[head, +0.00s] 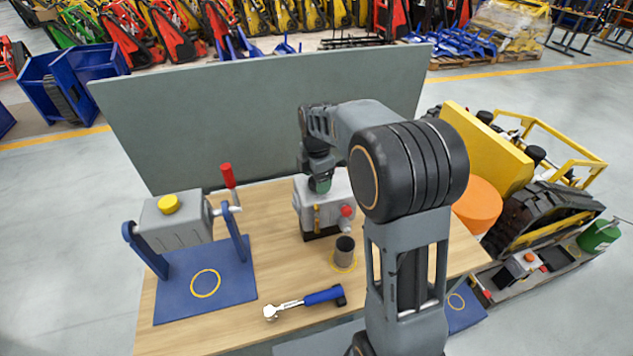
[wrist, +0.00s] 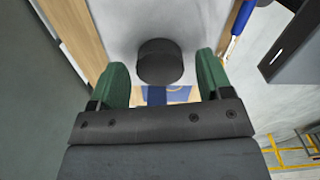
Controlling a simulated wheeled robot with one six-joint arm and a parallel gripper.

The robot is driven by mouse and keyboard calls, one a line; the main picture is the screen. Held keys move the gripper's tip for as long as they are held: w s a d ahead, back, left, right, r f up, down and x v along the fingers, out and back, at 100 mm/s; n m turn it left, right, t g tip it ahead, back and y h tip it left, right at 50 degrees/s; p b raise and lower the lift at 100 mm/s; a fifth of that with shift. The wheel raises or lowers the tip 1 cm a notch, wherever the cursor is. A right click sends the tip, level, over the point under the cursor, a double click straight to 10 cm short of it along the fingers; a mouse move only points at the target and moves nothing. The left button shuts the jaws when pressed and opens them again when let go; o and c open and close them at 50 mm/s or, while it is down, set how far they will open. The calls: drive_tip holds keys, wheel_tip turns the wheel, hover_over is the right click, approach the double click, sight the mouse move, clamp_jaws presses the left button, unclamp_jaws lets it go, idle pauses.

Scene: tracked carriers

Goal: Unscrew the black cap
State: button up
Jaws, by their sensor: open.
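The black cap (wrist: 160,62) shows in the wrist view as a dark round cap against a pale surface. It lies between the two green fingertips of my gripper (wrist: 165,75), with a visible gap on each side. In the head view, my gripper (head: 320,185) is over the top of a pale grey box (head: 335,205) with a red knob and yellow fittings. The gripper is open and points down. The gripper hides the cap in the head view. I cannot tell how far the fingers reach down beside it.
A dark cylinder (head: 345,249) stands on a yellow ring in front of the box. A blue-handled wrench (head: 305,301) lies near the front edge. A grey tank (head: 175,224) with a yellow cap and red-handled crank stands on a blue frame at left. A grey panel (head: 260,120) closes the back.

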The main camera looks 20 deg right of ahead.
drive_tip(key=m, duration=0.7)
drive_tip(key=shift+m, duration=0.3)
drive_tip(key=m, duration=0.3)
drive_tip(key=shift+p, duration=0.3)
drive_tip(key=m, duration=1.5)
drive_tip(key=shift+m+p, duration=0.3)
